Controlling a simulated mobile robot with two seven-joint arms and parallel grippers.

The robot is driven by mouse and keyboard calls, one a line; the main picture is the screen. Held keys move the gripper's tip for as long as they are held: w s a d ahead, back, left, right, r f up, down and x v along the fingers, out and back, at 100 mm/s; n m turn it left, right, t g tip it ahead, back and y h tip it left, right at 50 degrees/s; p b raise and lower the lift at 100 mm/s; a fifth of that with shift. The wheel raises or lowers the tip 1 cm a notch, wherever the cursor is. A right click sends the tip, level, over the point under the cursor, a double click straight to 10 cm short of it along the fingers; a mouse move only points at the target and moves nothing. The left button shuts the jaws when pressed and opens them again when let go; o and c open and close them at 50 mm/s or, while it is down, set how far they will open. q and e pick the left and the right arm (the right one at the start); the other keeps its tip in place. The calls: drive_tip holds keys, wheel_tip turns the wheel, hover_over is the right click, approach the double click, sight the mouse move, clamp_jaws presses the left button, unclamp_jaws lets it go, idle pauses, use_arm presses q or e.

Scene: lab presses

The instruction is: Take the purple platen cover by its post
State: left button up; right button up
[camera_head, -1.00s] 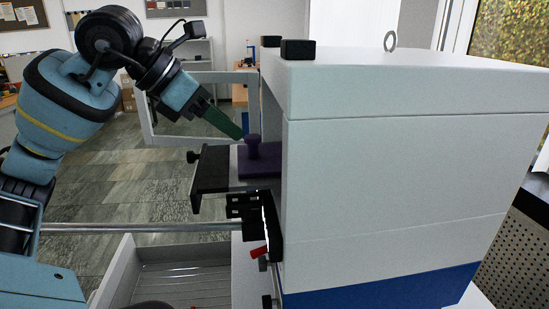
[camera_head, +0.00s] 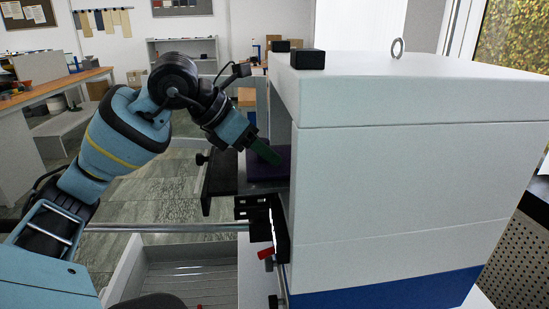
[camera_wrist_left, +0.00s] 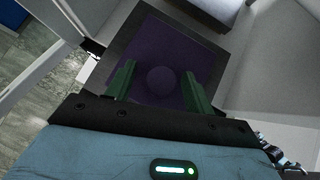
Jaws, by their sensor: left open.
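The purple platen cover (camera_head: 267,172) lies flat on a dark plate at the open side of the white press. In the left wrist view the cover (camera_wrist_left: 178,52) is a dark purple square, and its round-topped post (camera_wrist_left: 161,80) shows between my two green fingers. My left gripper (camera_head: 272,157) points down and right at the cover, and its fingers hide the post in the head view. In the left wrist view my left gripper (camera_wrist_left: 157,82) is open, with a finger on each side of the post and gaps visible. My right gripper is not in view.
The white press housing (camera_head: 400,170) stands close to the right of the cover. A dark plate (camera_head: 220,180) with a black knob juts out at the left. A grey tray (camera_head: 190,275) sits below. A wooden bench (camera_head: 50,85) stands far left.

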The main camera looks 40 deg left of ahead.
use_arm(q)
clamp_jaws()
drive_tip(key=shift+r, duration=0.1)
idle(0.3)
drive_tip(key=shift+s+r, duration=0.2)
drive_tip(key=shift+r, duration=0.2)
wheel_tip(320, 180, up, 7)
drive_tip(key=p, duration=0.2)
drive_tip(key=shift+p, duration=0.3)
drive_tip(key=s+d+b, duration=0.2)
drive_tip(key=s+b, duration=0.2)
drive_tip(key=s, duration=0.5)
drive_tip(key=s+d+f+b, duration=0.1)
drive_tip(key=s+b, duration=0.3)
drive_tip(key=s, duration=0.6)
drive_tip(key=shift+d, duration=0.6)
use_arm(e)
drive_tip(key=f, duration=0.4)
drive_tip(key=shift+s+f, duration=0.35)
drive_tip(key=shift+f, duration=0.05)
